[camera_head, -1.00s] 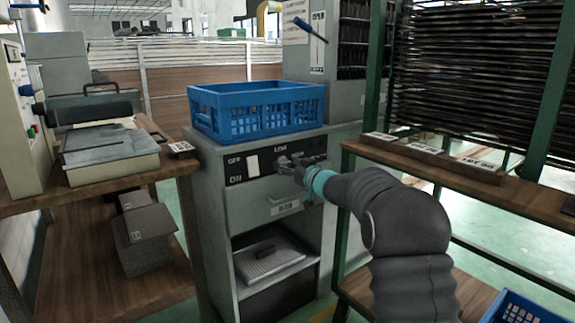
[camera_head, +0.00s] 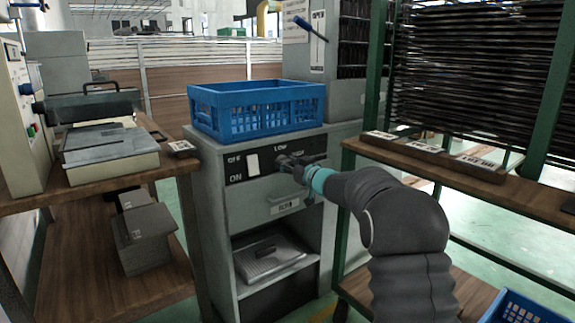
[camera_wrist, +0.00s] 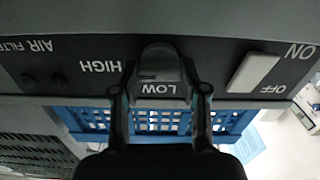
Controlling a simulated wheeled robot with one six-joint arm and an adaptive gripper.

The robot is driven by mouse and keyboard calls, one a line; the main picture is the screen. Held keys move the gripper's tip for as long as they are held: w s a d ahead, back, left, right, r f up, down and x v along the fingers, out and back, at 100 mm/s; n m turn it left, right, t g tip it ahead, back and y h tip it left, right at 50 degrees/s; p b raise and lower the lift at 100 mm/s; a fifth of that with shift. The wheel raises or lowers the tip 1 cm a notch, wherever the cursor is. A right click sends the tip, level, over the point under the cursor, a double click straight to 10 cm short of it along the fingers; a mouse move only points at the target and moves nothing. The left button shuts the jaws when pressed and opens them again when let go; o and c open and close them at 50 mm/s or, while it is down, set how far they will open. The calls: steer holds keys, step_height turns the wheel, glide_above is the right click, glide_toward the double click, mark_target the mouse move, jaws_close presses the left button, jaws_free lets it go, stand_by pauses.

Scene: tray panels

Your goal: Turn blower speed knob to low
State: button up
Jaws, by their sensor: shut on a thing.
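The blower speed knob (camera_wrist: 160,58) is a dark grey rounded knob on the black control strip. In the wrist view, which is upside down, it sits between my gripper's (camera_wrist: 160,92) two dark fingers, and my gripper is shut on it. The white LOW label (camera_wrist: 161,89) shows just past the knob's end, between the fingers. The HIGH label (camera_wrist: 100,67) is to the left. The way the knob points is hard to tell. In the head view my gripper (camera_head: 284,163) is at the strip (camera_head: 236,173) and hides most of the knob.
A white ON/OFF rocker switch (camera_head: 253,165) is beside the knob. A blue crate (camera_head: 257,108) stands on top of the grey cabinet (camera_head: 240,215). A green-framed rack (camera_head: 375,80) is close on the arm's right. A wooden shelf (camera_head: 150,175) stands at left.

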steer(key=n+b, duration=0.1)
steer(key=n, duration=0.3)
steer(key=shift+a+f+n+b, duration=0.1)
steer(key=shift+n+b, duration=0.2)
steer(key=shift+b, duration=0.05)
steer(key=shift+n+b, duration=0.65)
steer(key=shift+n, duration=0.95)
steer(key=o, duration=1.1)
steer(key=shift+o, duration=0.2)
